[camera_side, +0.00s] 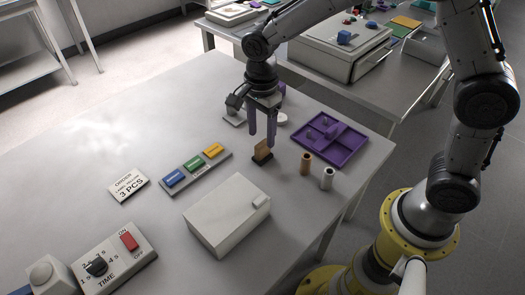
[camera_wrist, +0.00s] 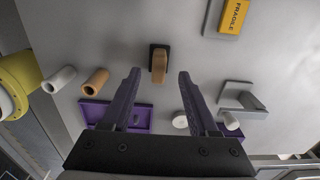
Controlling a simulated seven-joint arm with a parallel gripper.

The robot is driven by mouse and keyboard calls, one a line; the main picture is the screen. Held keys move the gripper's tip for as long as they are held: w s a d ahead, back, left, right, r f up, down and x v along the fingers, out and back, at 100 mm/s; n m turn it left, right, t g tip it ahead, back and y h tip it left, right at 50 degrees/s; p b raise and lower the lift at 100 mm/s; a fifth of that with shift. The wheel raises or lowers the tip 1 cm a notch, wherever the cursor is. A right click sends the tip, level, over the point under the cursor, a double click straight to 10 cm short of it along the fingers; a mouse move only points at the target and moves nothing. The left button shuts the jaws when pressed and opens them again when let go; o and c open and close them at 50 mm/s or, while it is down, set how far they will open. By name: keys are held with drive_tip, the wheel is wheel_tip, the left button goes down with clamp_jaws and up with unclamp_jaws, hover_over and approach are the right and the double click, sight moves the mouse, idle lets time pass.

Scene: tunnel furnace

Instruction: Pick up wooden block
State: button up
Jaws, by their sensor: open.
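The wooden block (camera_side: 262,149) is a small tan piece standing upright on a dark base (camera_side: 262,158) on the white table. In the wrist view the wooden block (camera_wrist: 159,68) lies just ahead of the fingertips and between their lines. My gripper (camera_side: 262,139) has purple fingers pointing down, just above and behind the block in the side view. In the wrist view my gripper (camera_wrist: 159,73) is open, with nothing held and a gap on each side of the block. I cannot tell the exact height of the fingertips over the table.
A brown cylinder (camera_side: 306,163) and a white cylinder (camera_side: 327,178) stand right of the block. A purple divided tray (camera_side: 345,157) is behind them. A white box (camera_side: 225,220) sits in front. A rack with blue, green and yellow blocks (camera_side: 195,164) is at left.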

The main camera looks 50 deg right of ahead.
sight(263, 143)
wheel_tip(263, 143, down, 4)
drive_tip(key=shift+d+f, duration=0.1)
drive_tip(key=shift+f, duration=0.1)
clamp_jaws()
idle(0.4)
